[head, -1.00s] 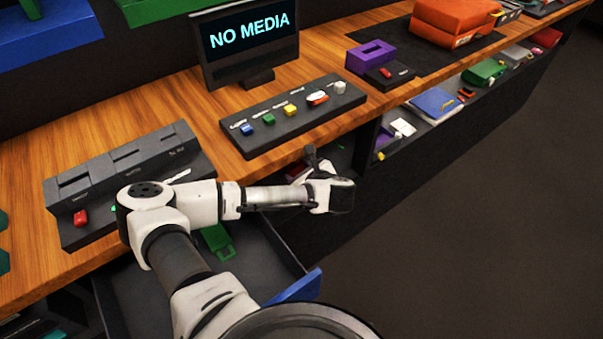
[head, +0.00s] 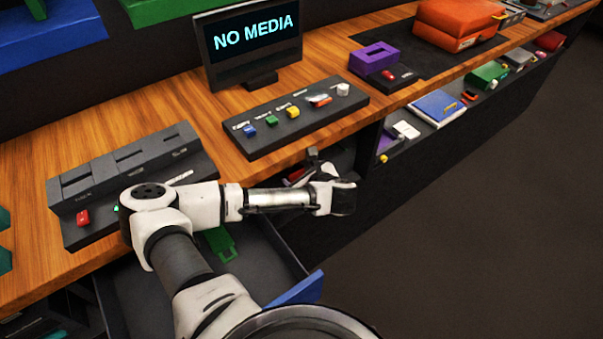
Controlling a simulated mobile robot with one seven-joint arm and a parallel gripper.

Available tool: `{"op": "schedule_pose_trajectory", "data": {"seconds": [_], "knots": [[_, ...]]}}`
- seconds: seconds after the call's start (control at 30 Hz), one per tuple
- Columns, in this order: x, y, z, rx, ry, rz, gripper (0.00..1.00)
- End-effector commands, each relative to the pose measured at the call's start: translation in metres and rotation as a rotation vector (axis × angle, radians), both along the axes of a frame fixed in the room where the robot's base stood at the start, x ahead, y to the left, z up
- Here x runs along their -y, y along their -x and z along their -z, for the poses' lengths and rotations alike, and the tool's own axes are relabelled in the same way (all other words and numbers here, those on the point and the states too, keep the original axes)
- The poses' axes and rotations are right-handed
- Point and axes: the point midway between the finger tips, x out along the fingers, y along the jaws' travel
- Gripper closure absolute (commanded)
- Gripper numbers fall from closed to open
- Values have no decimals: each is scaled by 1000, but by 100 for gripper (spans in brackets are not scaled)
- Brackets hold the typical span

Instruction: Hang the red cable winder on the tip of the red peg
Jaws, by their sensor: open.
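My gripper (head: 312,160) is at the front edge of the wooden desk, below the button panel. Its jaws point away from the camera toward the space under the desk top, and only a small part of them shows past my wrist. It is open. A small dark red thing (head: 295,175) shows just left of the jaws under the desk edge. It is partly hidden by my arm, and I cannot tell whether it is the cable winder. I cannot make out the red peg.
An open drawer with a blue front (head: 302,291) lies below my arm, with a green piece (head: 222,243) inside. A button panel (head: 295,118), a slotted panel (head: 125,180) and a monitor (head: 250,45) stand on the desk (head: 160,104). Right shelves hold a blue book (head: 438,105).

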Motion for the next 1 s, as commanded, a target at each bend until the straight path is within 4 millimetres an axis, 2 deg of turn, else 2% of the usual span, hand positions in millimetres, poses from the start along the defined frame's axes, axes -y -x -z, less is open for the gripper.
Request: {"op": "schedule_pose_trajectory", "data": {"seconds": [0.27,0.37,0.7,0.83,1.0], "knots": [[4,6,-4,1,1,2,24],[11,18,-11,1,2,3,24],[43,76,-52,1,2,6,24],[51,91,-69,3,-4,6,24],[55,101,-73,0,-1,3,24]]}}
